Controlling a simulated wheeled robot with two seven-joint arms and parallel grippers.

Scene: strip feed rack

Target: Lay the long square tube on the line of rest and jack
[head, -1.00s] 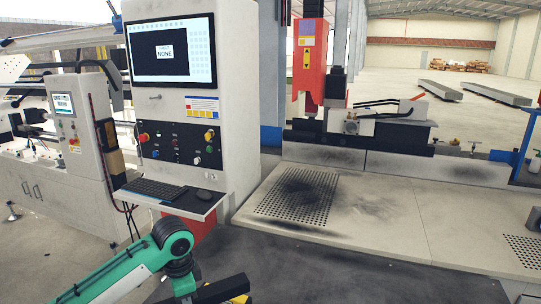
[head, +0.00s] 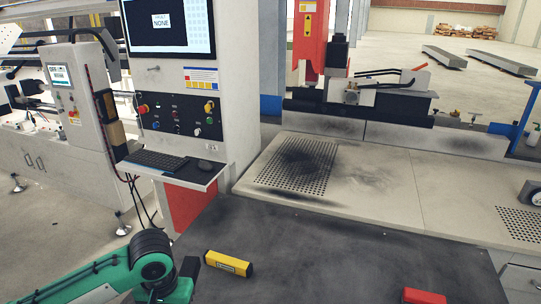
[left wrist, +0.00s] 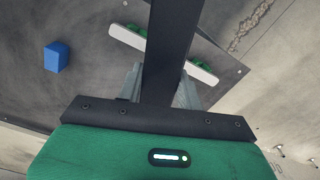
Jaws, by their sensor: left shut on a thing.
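In the left wrist view a long dark square tube (left wrist: 174,30) runs from the top edge down between the grey fingers of my left gripper (left wrist: 160,76). The gripper is shut on it, and the tube's far end is out of frame. In the head view only my green left arm shows at the bottom left; the hand and tube are below the frame. I cannot pick out the rest or the jack with certainty. My right gripper is in neither view.
A yellow block (head: 228,263) and a red block (head: 425,296) lie on the dark tabletop (head: 330,255). A blue block (left wrist: 57,57) and a pale bar with green parts (left wrist: 201,73) show in the wrist view. A control cabinet (head: 233,90) stands behind left.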

